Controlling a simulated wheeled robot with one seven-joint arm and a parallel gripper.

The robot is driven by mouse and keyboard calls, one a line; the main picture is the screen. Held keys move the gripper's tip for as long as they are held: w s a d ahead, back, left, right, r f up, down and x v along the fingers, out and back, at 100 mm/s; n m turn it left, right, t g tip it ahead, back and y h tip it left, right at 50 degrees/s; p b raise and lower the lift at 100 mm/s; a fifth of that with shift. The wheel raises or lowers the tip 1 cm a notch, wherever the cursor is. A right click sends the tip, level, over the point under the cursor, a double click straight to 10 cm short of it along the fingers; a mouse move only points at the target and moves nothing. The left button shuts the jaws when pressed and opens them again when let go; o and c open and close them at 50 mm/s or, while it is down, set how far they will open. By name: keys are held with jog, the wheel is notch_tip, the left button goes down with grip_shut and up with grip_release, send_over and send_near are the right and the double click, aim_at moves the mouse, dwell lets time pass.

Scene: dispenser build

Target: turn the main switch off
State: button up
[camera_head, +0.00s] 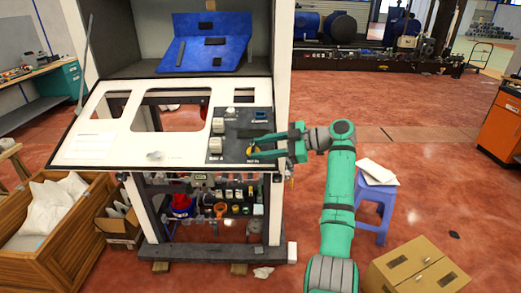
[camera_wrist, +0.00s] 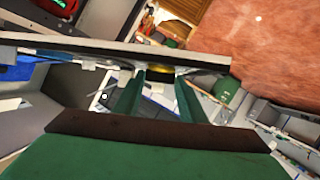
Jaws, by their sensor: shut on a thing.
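The main switch, with a yellow round base (camera_head: 249,151), sits at the lower right of the dark control panel (camera_head: 231,128) in the head view. Its yellow base also shows in the wrist view (camera_wrist: 160,71), between my fingertips. My gripper (camera_head: 253,147) reaches in from the right, with its green fingers pointing left at the switch. In the wrist view my gripper (camera_wrist: 160,84) has its fingers on either side of the switch, shut on it. The fingers partly cover the knob, and its turned position cannot be read.
Grey square fittings (camera_head: 217,123) sit left on the panel, within a white sloping board (camera_head: 80,146). A blue stool (camera_head: 369,211) with papers and a cardboard box (camera_head: 418,268) stand at the right. A wooden crate (camera_head: 38,258) stands at the left.

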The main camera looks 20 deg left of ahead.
jog(key=shift+a+f+n+g+h, duration=0.2)
jog(key=shift+n+g+h, duration=0.1)
jog(key=shift+n+g, duration=0.15)
jog(key=shift+w+d, duration=0.1)
jog(key=shift+w, duration=0.05)
jog(key=shift+s+a+n+g, duration=0.2)
jog(key=shift+a+n+g, duration=0.05)
jog(key=shift+a, duration=0.25)
jog(key=shift+w+d, duration=0.1)
jog(key=shift+d, duration=0.25)
jog(key=o, duration=0.8)
jog(key=shift+d, duration=0.1)
jog(key=shift+o, duration=1.3)
jog(key=shift+d, duration=0.15)
jog(key=shift+d+r, duration=0.1)
jog(key=shift+d, duration=0.05)
jog(key=shift+r, duration=0.1)
